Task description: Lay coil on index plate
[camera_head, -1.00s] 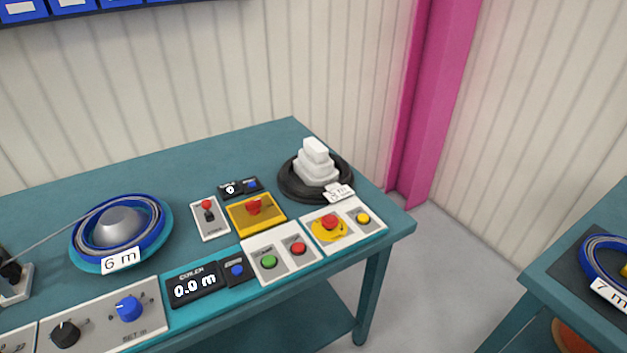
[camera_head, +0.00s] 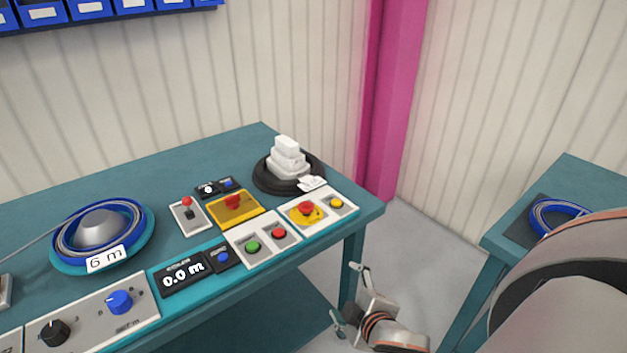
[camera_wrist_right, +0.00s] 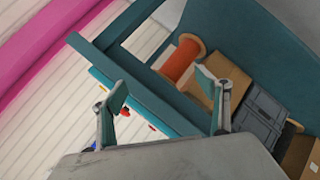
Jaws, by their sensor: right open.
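A blue coil (camera_head: 73,241) tagged 6 m lies around a grey dome on a teal round plate at the left of the bench. A second blue coil (camera_head: 546,218) lies on a dark square plate (camera_head: 517,231) on the right table, partly hidden by my arm. I cannot tell which plate is the index plate. My right gripper (camera_head: 348,298) is open and empty in front of the bench's right end, apart from both coils. In the right wrist view its two fingers (camera_wrist_right: 163,95) stand wide apart with nothing between them. My left gripper is out of view.
Switch panels (camera_head: 265,242) line the front edge. A floor gap separates the tables. The right wrist view shows an orange spool (camera_wrist_right: 181,61) and boxes (camera_wrist_right: 259,118).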

